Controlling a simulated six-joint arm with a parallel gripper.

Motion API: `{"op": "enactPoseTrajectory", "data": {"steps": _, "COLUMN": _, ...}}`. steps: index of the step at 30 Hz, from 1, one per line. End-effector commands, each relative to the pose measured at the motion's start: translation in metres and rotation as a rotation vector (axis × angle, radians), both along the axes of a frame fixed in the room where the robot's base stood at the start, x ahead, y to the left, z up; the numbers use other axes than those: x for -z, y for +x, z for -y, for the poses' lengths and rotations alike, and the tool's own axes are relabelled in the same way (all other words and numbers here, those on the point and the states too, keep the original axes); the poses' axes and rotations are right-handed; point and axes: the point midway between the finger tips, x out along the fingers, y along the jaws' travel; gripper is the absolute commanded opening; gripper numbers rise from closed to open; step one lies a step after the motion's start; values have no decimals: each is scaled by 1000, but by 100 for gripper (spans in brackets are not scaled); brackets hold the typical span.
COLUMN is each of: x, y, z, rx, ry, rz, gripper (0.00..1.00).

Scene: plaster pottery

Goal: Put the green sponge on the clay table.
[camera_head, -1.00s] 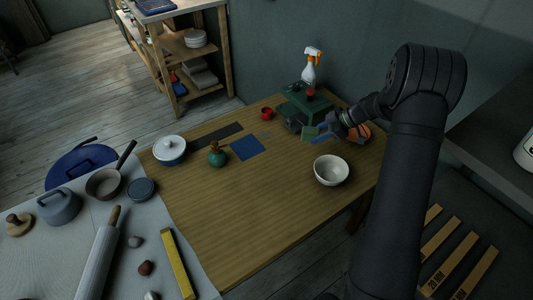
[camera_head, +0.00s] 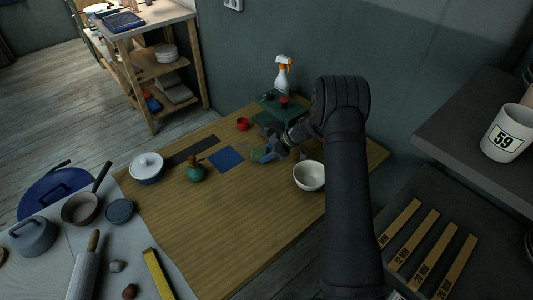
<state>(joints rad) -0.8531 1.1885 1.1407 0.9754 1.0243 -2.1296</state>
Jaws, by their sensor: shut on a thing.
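The green sponge (camera_head: 257,154) is small and partly hidden by the jaws. My gripper (camera_head: 262,155) is shut on it and holds it over the wooden table (camera_head: 215,225), between a blue square and a white bowl. I cannot tell how high above the wood it is. A pale grey surface (camera_head: 52,262) at the lower left, with a rolling pin (camera_head: 84,268) and small lumps on it, looks like the clay table.
The white bowl (camera_head: 309,176) stands close right of my gripper. A dark green stand (camera_head: 282,107) and spray bottle (camera_head: 283,75) are behind it. The wooden table's front is clear.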

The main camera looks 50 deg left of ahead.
Motion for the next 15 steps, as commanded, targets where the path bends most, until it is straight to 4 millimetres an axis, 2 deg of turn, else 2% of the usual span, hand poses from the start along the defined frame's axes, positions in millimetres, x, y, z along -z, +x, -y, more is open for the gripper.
{"op": "enactPoseTrajectory", "data": {"steps": 9, "x": 2, "y": 0, "z": 0, "rx": 1, "ry": 0, "rz": 0, "gripper": 19}}
{"op": "enactPoseTrajectory", "data": {"steps": 10, "x": 2, "y": 0, "z": 0, "rx": 0, "ry": 1, "rz": 1, "gripper": 44}}
{"op": "enactPoseTrajectory", "data": {"steps": 13, "x": 2, "y": 0, "z": 0, "rx": 0, "ry": 1, "rz": 1, "gripper": 62}}
{"op": "enactPoseTrajectory", "data": {"steps": 15, "x": 2, "y": 0, "z": 0, "rx": 0, "ry": 1, "rz": 1, "gripper": 62}}
